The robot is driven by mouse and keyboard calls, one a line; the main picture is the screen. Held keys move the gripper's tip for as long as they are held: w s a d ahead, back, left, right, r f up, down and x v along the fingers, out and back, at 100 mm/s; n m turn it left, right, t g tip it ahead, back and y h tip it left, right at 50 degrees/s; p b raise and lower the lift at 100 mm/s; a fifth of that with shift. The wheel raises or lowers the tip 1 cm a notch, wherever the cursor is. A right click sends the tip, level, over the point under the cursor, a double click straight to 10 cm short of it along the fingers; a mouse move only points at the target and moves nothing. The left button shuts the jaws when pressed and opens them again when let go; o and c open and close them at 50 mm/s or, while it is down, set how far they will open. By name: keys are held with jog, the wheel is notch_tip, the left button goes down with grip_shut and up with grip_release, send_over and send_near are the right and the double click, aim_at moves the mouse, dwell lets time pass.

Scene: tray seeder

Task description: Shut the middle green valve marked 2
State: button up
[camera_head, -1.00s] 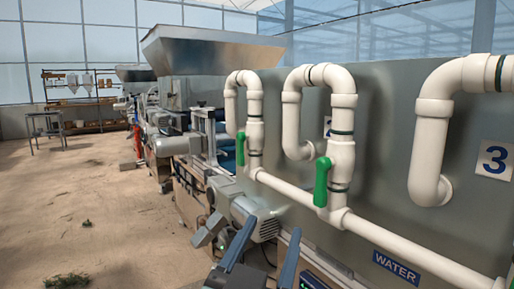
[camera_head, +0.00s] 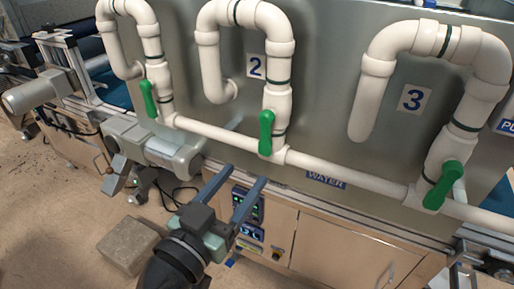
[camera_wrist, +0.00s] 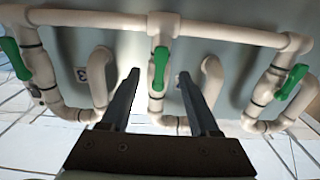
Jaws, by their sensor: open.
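The middle green valve handle (camera_head: 266,132) is on the white vertical pipe by the plate marked 2 (camera_head: 256,66). It points roughly along that pipe, just above the horizontal pipe. In the wrist view the same handle (camera_wrist: 160,66) shows between the fingertips in the picture, with the horizontal pipe above it. My gripper (camera_head: 245,174) is open and empty, below and in front of the valve in the head view. Its two fingers also show in the wrist view (camera_wrist: 158,75), pointing toward the pipes. They appear apart from the handle.
A left green handle (camera_head: 148,98) and a right one (camera_head: 443,185) by plate 3 (camera_head: 414,98) sit on neighbouring pipes. The horizontal pipe (camera_head: 350,178) joins them above the WATER label. A grey motor (camera_head: 160,145) and a block (camera_head: 131,245) are at lower left.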

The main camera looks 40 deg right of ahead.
aim_at(264, 149)
jog(key=x, duration=0.8)
jog(key=shift+w+p, duration=0.1)
jog(key=shift+p, duration=0.2)
jog(key=shift+a, duration=0.1)
jog(key=shift+c, duration=0.4)
grip_shut()
dwell(0.5)
